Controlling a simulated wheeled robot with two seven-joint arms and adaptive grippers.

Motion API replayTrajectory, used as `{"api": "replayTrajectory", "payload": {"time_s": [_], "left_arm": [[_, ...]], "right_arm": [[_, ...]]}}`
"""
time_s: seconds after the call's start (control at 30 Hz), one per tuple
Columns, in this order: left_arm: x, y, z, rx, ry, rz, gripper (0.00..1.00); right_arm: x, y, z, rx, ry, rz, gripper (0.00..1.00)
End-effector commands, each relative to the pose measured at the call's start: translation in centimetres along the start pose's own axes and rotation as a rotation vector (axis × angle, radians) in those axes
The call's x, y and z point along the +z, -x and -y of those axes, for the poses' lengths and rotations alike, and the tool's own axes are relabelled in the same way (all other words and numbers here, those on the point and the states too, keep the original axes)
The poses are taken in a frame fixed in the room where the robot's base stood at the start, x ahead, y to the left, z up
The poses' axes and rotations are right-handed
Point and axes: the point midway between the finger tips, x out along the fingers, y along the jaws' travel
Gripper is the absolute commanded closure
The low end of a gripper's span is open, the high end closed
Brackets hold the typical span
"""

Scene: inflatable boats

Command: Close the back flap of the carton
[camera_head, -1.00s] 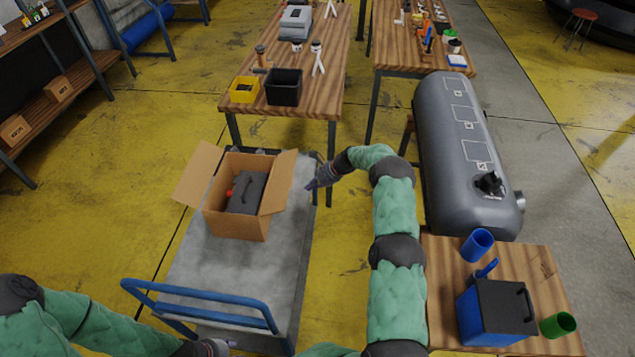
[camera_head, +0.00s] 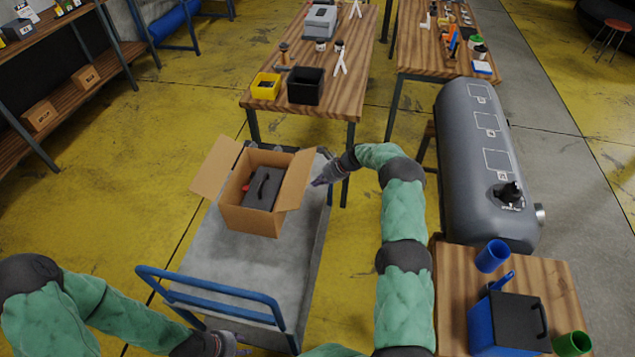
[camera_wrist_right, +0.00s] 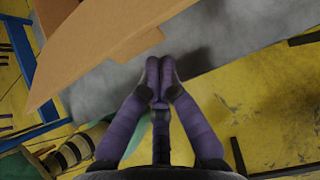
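The open brown carton (camera_head: 250,218) stands on the grey cart in the head view, with a dark case (camera_head: 262,188) and a small red thing inside. Its left flap (camera_head: 216,167) and right flap (camera_head: 298,180) are spread outward. I cannot make out the back flap clearly at the far edge. My right gripper (camera_head: 318,182) is just right of the right flap. In the right wrist view, its purple fingertips (camera_wrist_right: 160,68) are together with nothing between them, and a cardboard flap (camera_wrist_right: 105,35) is close at upper left. My left gripper (camera_head: 236,346) is low by the cart handle; its fingers are unclear.
The cart (camera_head: 215,265) has a blue handle (camera_head: 205,298) at its near end. A wooden table (camera_head: 340,103) with a black bin (camera_head: 305,86) and a yellow bin (camera_head: 266,87) stands behind. A grey inflatable tube (camera_head: 460,170) lies to the right, beyond my right arm.

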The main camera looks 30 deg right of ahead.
Motion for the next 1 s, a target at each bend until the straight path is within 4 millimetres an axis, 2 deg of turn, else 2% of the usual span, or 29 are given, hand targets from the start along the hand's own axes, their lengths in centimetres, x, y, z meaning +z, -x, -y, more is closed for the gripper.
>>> {"api": "replayTrajectory", "payload": {"time_s": [1.0], "left_arm": [[0.1,2.1,-0.8,0.0,0.0,0.0,0.6]], "right_arm": [[2.3,1.5,0.0,-0.001,0.004,-0.188,1.0]]}}
